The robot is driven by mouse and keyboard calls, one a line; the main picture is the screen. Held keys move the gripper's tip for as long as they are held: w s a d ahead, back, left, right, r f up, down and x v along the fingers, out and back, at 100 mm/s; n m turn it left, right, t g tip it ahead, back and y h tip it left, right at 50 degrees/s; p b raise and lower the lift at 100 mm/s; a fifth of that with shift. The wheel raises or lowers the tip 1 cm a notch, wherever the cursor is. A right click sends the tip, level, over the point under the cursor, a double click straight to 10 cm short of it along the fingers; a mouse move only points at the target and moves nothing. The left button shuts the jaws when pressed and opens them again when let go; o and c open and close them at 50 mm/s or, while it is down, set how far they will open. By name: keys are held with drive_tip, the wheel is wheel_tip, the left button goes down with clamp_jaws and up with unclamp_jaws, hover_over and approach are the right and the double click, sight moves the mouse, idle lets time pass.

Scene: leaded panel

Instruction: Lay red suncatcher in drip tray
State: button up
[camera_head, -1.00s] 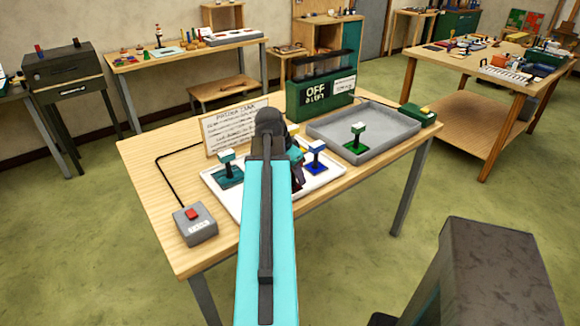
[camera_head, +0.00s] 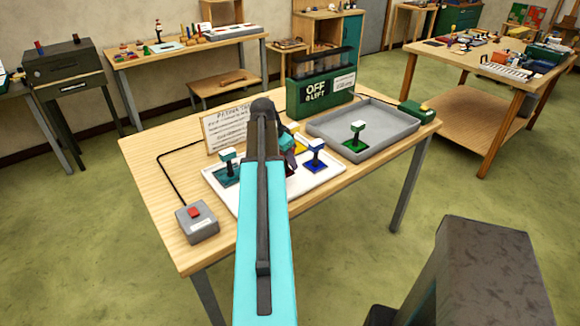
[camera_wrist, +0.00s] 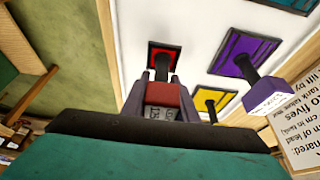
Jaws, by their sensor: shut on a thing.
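My gripper (camera_wrist: 162,98) is shut on the upright handle of the red suncatcher (camera_wrist: 166,54), a small dark-framed square with a red pane. In the head view my arm hides most of the gripper (camera_head: 288,150) and the suncatcher; a dark red bit shows below the fingers. The suncatcher is over the white tray (camera_head: 262,202); I cannot tell whether it is clear of it. The grey drip tray (camera_head: 388,118) lies to the right on the same table, with a green suncatcher (camera_head: 356,140) standing near its front left corner.
On the white tray stand a teal suncatcher (camera_head: 226,172), a blue one (camera_head: 315,164), a yellow one (camera_wrist: 212,101) and a purple one (camera_wrist: 240,52). A sign (camera_head: 226,128) and a green tank (camera_head: 320,90) stand behind. The drip tray's middle and right are free.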

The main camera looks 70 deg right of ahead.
sight(289, 170)
drive_tip(key=shift+f, duration=0.15)
drive_tip(key=shift+f+p, duration=0.8)
drive_tip(key=shift+f, duration=0.8)
drive_tip(key=shift+f, duration=0.15)
drive_tip(key=o, duration=1.1)
drive_tip(key=b+v, duration=0.2)
drive_tip(key=v, duration=1)
drive_tip(key=shift+b, duration=0.4)
drive_tip(key=shift+s, duration=0.1)
